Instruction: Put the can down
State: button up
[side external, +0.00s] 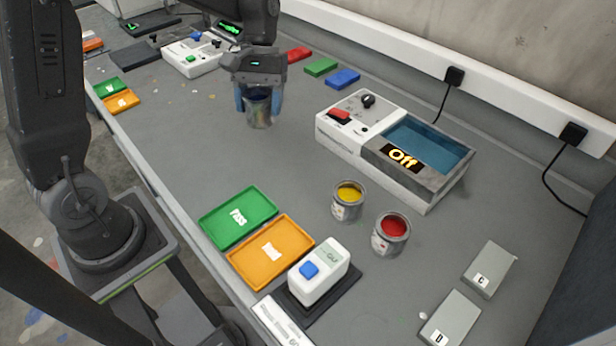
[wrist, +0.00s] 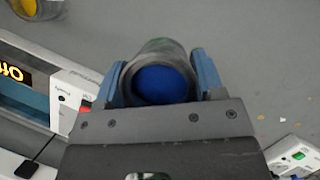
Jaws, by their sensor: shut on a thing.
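A grey metal can (side external: 258,112) is between the blue fingers of my gripper (side external: 259,101) in the side view, over the back-left part of the grey bench. The can is upright, and its upper part is partly hidden by the fingers. In the wrist view, my gripper (wrist: 160,80) is shut on the can (wrist: 159,50), with one finger on each side, and blue paint (wrist: 160,84) shows inside it. I cannot tell whether the can's base touches the bench.
Yellow (side external: 346,201) and red (side external: 390,235) paint cans stand near a machine (side external: 397,182) reading "Off". Green (side external: 238,217) and orange (side external: 270,252) trays lie at the front, beside a white device with a blue button (side external: 320,272). Bare bench surrounds the held can.

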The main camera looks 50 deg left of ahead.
jog(key=d+f, duration=0.2)
jog(key=d, duration=0.1)
jog(key=w+d+f, duration=0.1)
jog(key=d+f, duration=0.1)
jog(key=d, duration=0.2)
jog(key=w+d+f, duration=0.1)
jog(key=d+f, duration=0.1)
jog(key=d, duration=0.2)
jog(key=shift+w+f, duration=0.2)
jog(key=shift+f, duration=0.2)
jog(key=shift+d+f, duration=0.1)
jog(key=shift+f, duration=1.95)
jog(key=shift+f, duration=0.1)
jog(key=o, duration=1)
